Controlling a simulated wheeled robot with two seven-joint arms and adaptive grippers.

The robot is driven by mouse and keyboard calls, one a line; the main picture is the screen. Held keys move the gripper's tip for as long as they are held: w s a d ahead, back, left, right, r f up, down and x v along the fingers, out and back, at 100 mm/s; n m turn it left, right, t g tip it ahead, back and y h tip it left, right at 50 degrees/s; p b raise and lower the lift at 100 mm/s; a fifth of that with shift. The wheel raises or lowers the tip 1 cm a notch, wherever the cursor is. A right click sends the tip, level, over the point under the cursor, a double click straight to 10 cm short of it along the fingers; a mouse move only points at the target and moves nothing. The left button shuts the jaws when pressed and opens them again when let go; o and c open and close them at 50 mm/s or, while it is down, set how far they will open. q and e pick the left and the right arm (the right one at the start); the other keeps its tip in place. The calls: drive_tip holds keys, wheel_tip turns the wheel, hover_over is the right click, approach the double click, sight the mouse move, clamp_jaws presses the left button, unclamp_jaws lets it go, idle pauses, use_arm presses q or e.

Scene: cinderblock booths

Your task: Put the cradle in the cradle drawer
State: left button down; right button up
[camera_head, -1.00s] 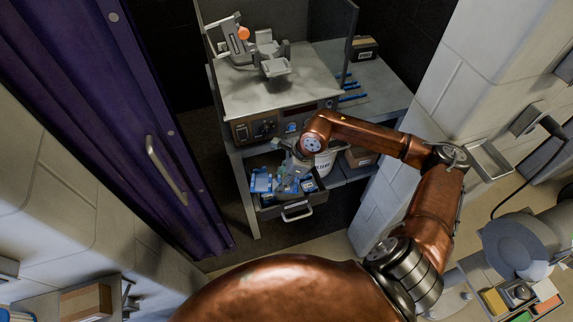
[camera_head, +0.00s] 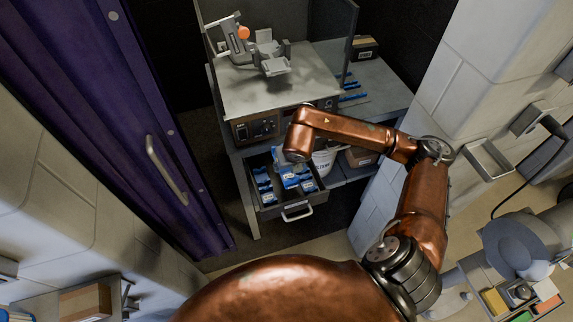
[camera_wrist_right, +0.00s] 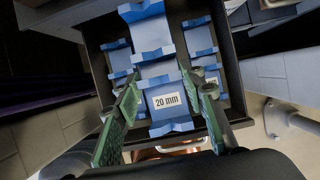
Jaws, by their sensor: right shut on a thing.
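My right gripper (camera_wrist_right: 170,98) is shut on a blue cradle (camera_wrist_right: 157,73) with a white "20 mm" label, its green-padded fingers on either side. The cradle is over the open drawer (camera_wrist_right: 232,68), with other blue cradles (camera_wrist_right: 202,45) below and to both sides. I cannot tell whether the held cradle touches anything. In the head view the drawer (camera_head: 297,212) is pulled out under the bench, with blue cradles (camera_head: 263,182) inside. My wrist hides the right gripper there. My left gripper is not in view.
A bench machine (camera_head: 268,90) with a grey fixture stands above the drawer. A purple door (camera_head: 130,130) is at left and a block wall (camera_head: 455,85) at right.

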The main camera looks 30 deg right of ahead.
sight(287, 173)
drive_tip(key=shift+f+b, duration=1.05)
drive_tip(key=shift+f, duration=1.6)
drive_tip(key=shift+f+b, duration=2)
drive_tip(key=shift+f, duration=0.4)
drive_tip(key=o, duration=1.6)
drive_tip(key=shift+c, duration=0.2)
drive_tip(key=v, duration=1.2)
drive_tip(key=shift+d, duration=0.1)
